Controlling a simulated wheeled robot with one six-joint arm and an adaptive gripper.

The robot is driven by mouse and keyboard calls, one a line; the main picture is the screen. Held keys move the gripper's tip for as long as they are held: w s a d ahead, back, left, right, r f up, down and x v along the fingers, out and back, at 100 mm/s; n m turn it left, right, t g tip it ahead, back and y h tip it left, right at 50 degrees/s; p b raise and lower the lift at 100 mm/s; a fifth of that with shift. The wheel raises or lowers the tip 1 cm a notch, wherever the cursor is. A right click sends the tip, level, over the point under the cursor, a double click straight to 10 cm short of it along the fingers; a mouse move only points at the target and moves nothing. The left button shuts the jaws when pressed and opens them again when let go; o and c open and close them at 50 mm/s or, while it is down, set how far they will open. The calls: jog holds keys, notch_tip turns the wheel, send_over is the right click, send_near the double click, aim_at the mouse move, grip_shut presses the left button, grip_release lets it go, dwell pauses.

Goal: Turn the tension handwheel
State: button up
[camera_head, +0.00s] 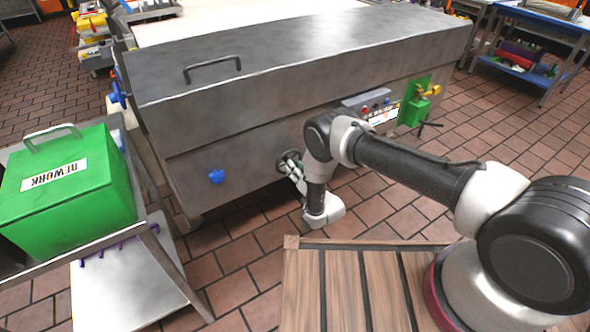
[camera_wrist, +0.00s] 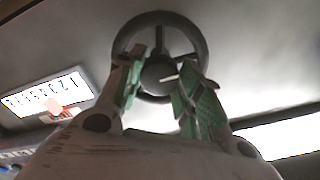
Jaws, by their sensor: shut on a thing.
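The tension handwheel (camera_head: 286,156) is a small dark wheel on the front of the steel machine. In the wrist view it is a dark round rim (camera_wrist: 160,18) with spokes and a round hub. My gripper (camera_wrist: 160,78) reaches up to it, with its green-padded fingers on either side of the hub, inside the lower part of the rim. It is shut on the wheel; the exact contact is hard to make out. In the head view my gripper (camera_head: 294,170) is small and partly covers the wheel.
A blue knob (camera_head: 216,176) is left of the wheel on the machine front. A control panel (camera_head: 372,108) and a green bracket (camera_head: 416,108) are to the right. A green REWORK box (camera_head: 60,210) sits on a cart at left. A numbered label (camera_wrist: 50,92) is near the wheel.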

dwell(0.3)
jog(key=o, duration=1)
jog(key=shift+o, duration=0.2)
jog(key=v, duration=1.2)
